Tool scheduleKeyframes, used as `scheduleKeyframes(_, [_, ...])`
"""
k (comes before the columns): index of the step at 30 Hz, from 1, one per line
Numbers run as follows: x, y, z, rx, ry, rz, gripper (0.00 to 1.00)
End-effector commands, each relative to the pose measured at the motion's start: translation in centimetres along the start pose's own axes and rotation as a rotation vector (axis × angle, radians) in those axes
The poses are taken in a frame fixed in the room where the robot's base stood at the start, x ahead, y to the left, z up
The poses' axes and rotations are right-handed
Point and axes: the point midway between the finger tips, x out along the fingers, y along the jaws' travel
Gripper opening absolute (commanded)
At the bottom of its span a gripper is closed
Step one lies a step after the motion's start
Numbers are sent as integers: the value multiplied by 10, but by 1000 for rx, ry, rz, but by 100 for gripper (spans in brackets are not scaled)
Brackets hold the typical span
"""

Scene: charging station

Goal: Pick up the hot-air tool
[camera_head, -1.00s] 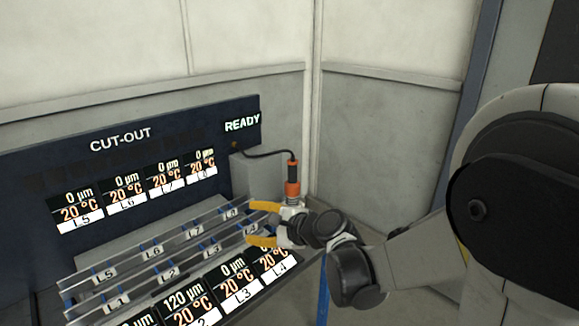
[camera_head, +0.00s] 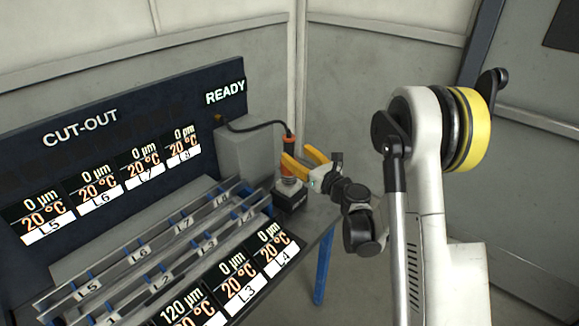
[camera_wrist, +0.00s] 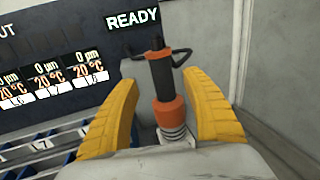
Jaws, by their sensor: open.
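In the wrist view the hot-air tool (camera_wrist: 167,105) stands between the two yellow fingers, with gaps on both sides. My gripper (camera_head: 302,160) is open with its yellow fingers at the tool's orange part. The wrist view also shows my gripper (camera_wrist: 165,100). The tool's lowest end is partly hidden there by the gripper body.
The dark panel (camera_head: 120,125) reads CUT-OUT and READY above several temperature displays. Metal rails (camera_head: 150,255) with labelled slots run along the bench to the tool's left. A grey box (camera_head: 240,150) stands close behind the tool. Walls enclose the back and right.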

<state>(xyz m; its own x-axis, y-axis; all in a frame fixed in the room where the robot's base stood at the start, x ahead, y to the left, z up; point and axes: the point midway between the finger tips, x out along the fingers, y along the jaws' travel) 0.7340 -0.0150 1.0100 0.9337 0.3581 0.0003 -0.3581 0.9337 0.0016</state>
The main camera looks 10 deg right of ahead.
Motion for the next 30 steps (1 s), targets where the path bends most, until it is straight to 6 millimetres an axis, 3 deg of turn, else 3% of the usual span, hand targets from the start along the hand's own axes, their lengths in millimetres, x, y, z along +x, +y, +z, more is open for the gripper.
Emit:
scheduleKeyframes(9, [45,-2,1,-1,0,2,56])
scheduleKeyframes(17, [48,-3,2,-2,0,1,56])
scheduleKeyframes(23, [48,-3,2,-2,0,1,0])
scheduleKeyframes(30, [48,-3,3,-1,0,1,0])
